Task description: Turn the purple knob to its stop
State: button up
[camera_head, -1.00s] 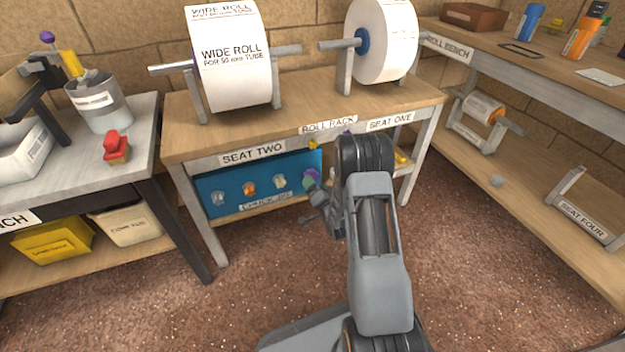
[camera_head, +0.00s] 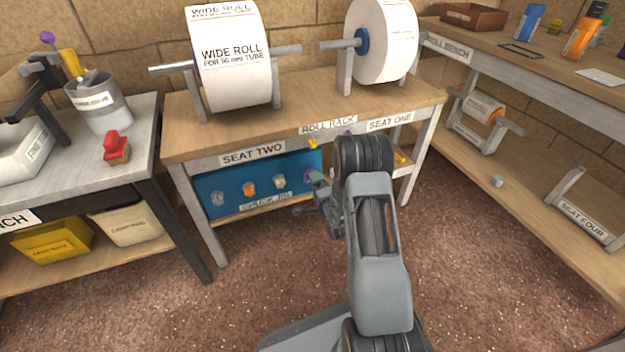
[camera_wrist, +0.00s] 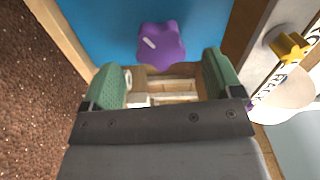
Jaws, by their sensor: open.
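The purple knob (camera_wrist: 161,46) is a lobed knob with a pale mark on its face, against the blue panel (camera_wrist: 95,30) in the wrist view. Nothing is between the fingers. Whether a finger touches the knob I cannot tell, but they look apart from it.
A yellow star-shaped knob (camera_wrist: 291,47) sits to the right of the gripper in the wrist view. Several other knobs, including an orange one (camera_head: 249,188), are on the panel. The rack's leg (camera_head: 204,215) stands left of the panel. The floor in front is clear.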

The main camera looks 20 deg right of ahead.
jog(key=shift+w, duration=1.8)
jog(key=c, duration=0.9)
jog(key=n, duration=1)
jog(key=o, duration=0.9)
